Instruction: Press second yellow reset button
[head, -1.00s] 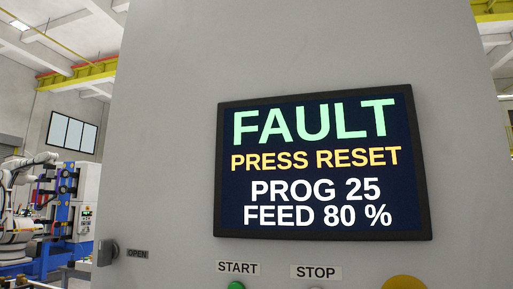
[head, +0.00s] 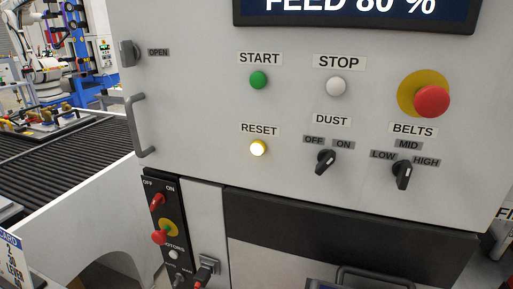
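The yellow reset button (head: 258,148) glows bright on the grey machine panel, under the RESET label (head: 259,128). It is below the green start button (head: 258,80) and left of the dust knob (head: 326,161). It is the only lit yellow button I can make out. Neither of my grippers is in the head view, and nothing covers the button.
A red mushroom button on a yellow disc (head: 410,93), a white stop button (head: 336,86) and a black belts knob (head: 403,175) share the panel. A grey handle (head: 137,125) sticks out at its left edge. A roller conveyor (head: 70,155) lies left.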

